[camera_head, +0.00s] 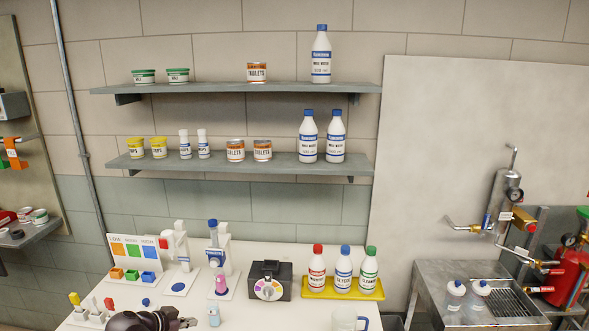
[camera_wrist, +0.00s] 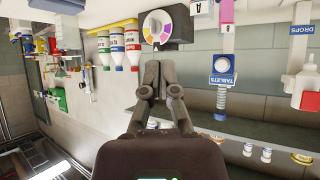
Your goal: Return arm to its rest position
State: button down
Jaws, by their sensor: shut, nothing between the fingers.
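My gripper (camera_wrist: 163,68) is shut and empty in the wrist view, its two dark fingers together. The wrist view is upside down. The fingertips appear just below the black box with a coloured dial (camera_wrist: 157,25) in that picture; I cannot tell the distance between them. In the head view, a dark rounded part of my arm shows at the lower left edge, over the front of the white table (camera_head: 240,258).
The black dial box (camera_head: 270,281) stands beside a yellow tray (camera_head: 342,294) with three capped bottles. Dispenser stands (camera_head: 218,250) and coloured blocks (camera_head: 132,274) are to the left. Two wall shelves (camera_head: 240,163) hold bottles and tubs. A metal sink (camera_head: 455,280) is at right.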

jog(key=d+f+n+g+y, duration=0.1)
jog(key=d+f+g, duration=0.1)
jog(key=d, duration=0.9)
jog(key=d+f+n+g+y, duration=0.1)
jog(key=d+f+n+g, duration=0.1)
jog(key=d, duration=1)
jog(key=w+d+f+n+g+y, duration=0.1)
jog(key=d+f+g, duration=0.2)
jog(key=d, duration=0.8)
jog(key=shift+d+n+g, duration=0.25)
jog(key=shift+n+g, duration=0.05)
jog(key=shift+g, duration=0.1)
jog(key=s+d+y, duration=0.1)
jog(key=d, duration=0.2)
jog(key=s+d+n+y, duration=0.1)
jog(key=s+d, duration=0.1)
jog(key=d, duration=0.1)
jog(key=s+d+f+n+g+y, duration=0.1)
jog(key=d, duration=0.2)
jog(key=shift+s+d, duration=0.3)
jog(key=shift+s, duration=0.1)
